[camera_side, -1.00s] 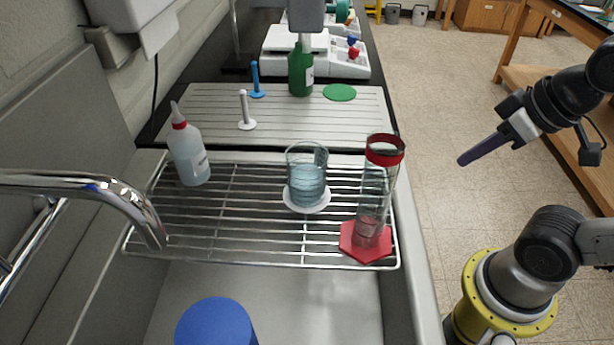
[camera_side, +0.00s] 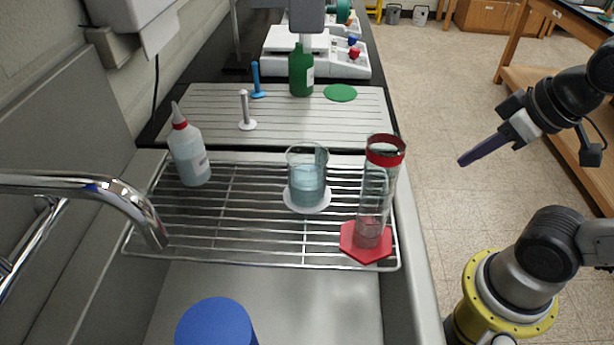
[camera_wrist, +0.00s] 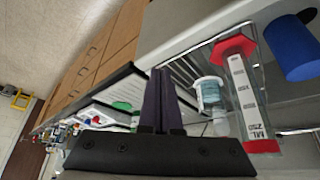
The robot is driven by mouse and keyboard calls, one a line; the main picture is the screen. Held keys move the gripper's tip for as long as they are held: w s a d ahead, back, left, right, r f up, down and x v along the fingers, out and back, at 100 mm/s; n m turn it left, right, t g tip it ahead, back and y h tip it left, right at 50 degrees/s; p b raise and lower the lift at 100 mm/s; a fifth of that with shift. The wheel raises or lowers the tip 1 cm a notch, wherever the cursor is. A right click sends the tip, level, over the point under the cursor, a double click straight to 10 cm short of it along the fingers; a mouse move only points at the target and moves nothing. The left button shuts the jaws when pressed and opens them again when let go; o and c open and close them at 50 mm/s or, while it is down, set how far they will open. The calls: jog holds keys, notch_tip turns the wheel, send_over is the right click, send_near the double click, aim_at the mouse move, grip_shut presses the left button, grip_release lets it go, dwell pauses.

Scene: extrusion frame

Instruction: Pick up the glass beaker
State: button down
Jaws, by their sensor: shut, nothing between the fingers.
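The glass beaker (camera_side: 307,179) stands upright on a white round coaster (camera_side: 307,203) on the wire rack, with bluish liquid in its lower part. It also shows in the wrist view (camera_wrist: 209,95), just right of my fingers. My gripper (camera_side: 463,161) is at the right in the side view, over the floor, well apart from the beaker. In the wrist view its dark purple fingers (camera_wrist: 160,78) are together and hold nothing. A tall glass cylinder (camera_side: 376,190) with a red band and red hexagonal base stands on the rack between the beaker and my gripper.
A wash bottle (camera_side: 189,152) stands at the rack's left. The steel faucet (camera_side: 100,195) and a blue cylinder (camera_side: 216,325) are at the front. A green bottle (camera_side: 301,72) and two upright pegs stand behind on the ribbed board (camera_side: 325,122). Open floor lies right of the counter.

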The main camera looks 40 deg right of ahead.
grip_release()
dwell(0.5)
